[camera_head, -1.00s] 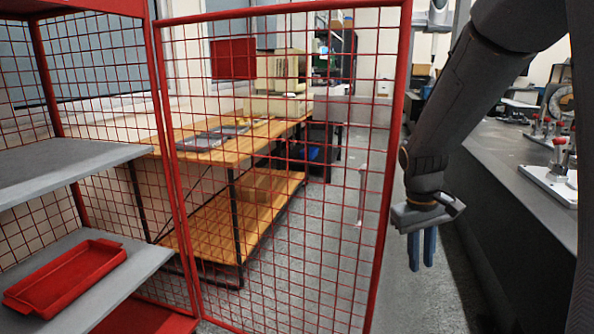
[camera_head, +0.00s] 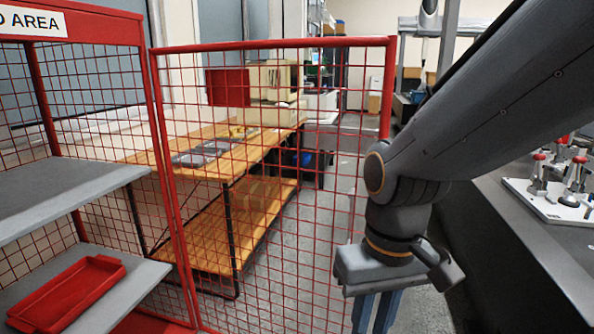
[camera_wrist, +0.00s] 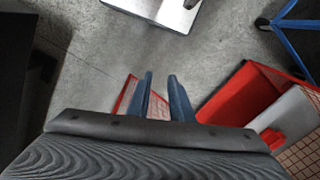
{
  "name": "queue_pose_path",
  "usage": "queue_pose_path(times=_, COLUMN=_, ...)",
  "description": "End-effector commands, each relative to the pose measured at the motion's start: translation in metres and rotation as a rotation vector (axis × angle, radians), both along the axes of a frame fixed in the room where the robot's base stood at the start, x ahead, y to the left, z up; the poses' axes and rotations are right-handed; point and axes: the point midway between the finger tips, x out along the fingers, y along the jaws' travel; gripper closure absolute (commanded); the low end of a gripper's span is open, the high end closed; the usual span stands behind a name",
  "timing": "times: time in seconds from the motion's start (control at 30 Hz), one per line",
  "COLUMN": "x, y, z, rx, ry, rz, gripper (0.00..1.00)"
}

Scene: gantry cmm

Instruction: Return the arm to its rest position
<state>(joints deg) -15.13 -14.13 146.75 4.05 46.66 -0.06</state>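My gripper (camera_head: 375,322) hangs at the end of my dark grey arm (camera_head: 470,110), with its blue fingers pointing down. It is in front of the right edge of a red mesh door, over the floor. In the wrist view, the two fingers of my gripper (camera_wrist: 160,80) stand apart with nothing between them. The fingertips are cut off at the bottom of the head view.
The red mesh door (camera_head: 280,44) stands beside a red cage with grey shelves (camera_head: 60,195). A red tray (camera_head: 68,292) lies on the lower shelf. A wooden workbench (camera_head: 165,153) is behind the mesh. A dark counter (camera_head: 510,255) runs along the right.

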Motion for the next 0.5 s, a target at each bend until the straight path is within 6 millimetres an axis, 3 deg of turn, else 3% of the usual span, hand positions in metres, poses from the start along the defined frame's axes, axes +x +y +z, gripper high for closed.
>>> queue_pose_path(times=0.5, x=0.002, y=-0.041, z=0.049, rx=-0.028, ry=0.005, rz=-0.116, gripper=0.80)
